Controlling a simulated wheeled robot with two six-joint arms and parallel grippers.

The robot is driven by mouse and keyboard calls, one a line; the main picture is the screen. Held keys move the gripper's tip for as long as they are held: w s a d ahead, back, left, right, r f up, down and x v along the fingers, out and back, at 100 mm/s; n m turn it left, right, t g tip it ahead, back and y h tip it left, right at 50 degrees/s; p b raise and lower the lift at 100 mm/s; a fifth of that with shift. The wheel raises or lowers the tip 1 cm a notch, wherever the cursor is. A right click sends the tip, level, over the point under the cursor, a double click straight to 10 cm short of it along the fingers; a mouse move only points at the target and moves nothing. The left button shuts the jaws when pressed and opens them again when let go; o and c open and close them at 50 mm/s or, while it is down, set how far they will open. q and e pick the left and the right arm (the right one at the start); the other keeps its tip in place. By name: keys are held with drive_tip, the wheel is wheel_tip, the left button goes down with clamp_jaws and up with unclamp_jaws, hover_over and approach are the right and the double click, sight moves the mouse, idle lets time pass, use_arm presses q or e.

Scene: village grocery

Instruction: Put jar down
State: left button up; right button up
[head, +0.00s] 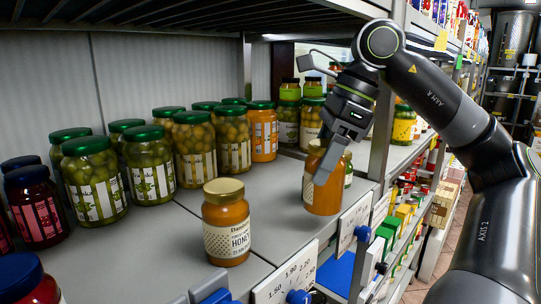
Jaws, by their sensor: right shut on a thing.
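An orange-amber jar (322,196) is upright at the front right of the grey shelf (285,205), near the shelf's upright post. My right gripper (328,165) reaches down from above right and is shut on this jar, with its fingers across the upper part. The fingers hide some of the jar, including most of its lid. Its base looks at or very close to the shelf surface; I cannot tell if it touches. My left gripper is not in view.
A honey jar (227,222) with a gold lid stands left of the held jar, with bare shelf between. Several green-lidded jars (148,160) stand behind. Dark-lidded red jars (38,205) are at left. Price tags (287,272) line the front edge. A metal post (384,110) stands close right.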

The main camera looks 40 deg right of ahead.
drive_tip(key=shift+w+a+f+p, duration=0.55)
drive_tip(key=shift+w+a+p, duration=0.4)
drive_tip(key=shift+p, duration=0.3)
drive_tip(key=shift+w+a+f+p, duration=0.6)
drive_tip(key=shift+w+a+p, duration=0.4)
drive_tip(key=shift+p, duration=0.3)
drive_tip(key=shift+w+a+f+p, duration=0.55)
drive_tip(key=shift+w+a+p, duration=0.4)
drive_tip(key=shift+p, duration=0.3)
drive_tip(key=shift+f, duration=0.15)
drive_tip(key=o, duration=1.4)
